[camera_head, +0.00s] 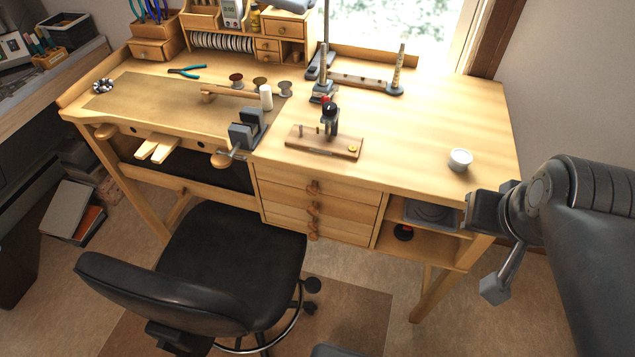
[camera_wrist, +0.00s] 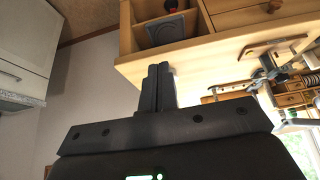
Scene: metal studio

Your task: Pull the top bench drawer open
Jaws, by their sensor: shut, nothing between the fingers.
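The wooden bench (camera_head: 440,120) has a stack of three drawers below its top, all looking closed. The top drawer (camera_head: 284,188) has a small brown wooden handle (camera_head: 313,187) at the middle of its front. In the wrist view, which is upside down, the top drawer (camera_wrist: 240,19) shows at the upper right. My gripper (camera_head: 470,212) is at the bench's front right corner, by the open shelves, well right of the drawer handle and apart from it. In the wrist view my gripper's fingers (camera_wrist: 158,72) are together and empty.
Open shelves (camera_head: 430,243) lie between my gripper and the drawers. A black chair (camera_head: 235,250) stands in front of the bench at left, near the drawers.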

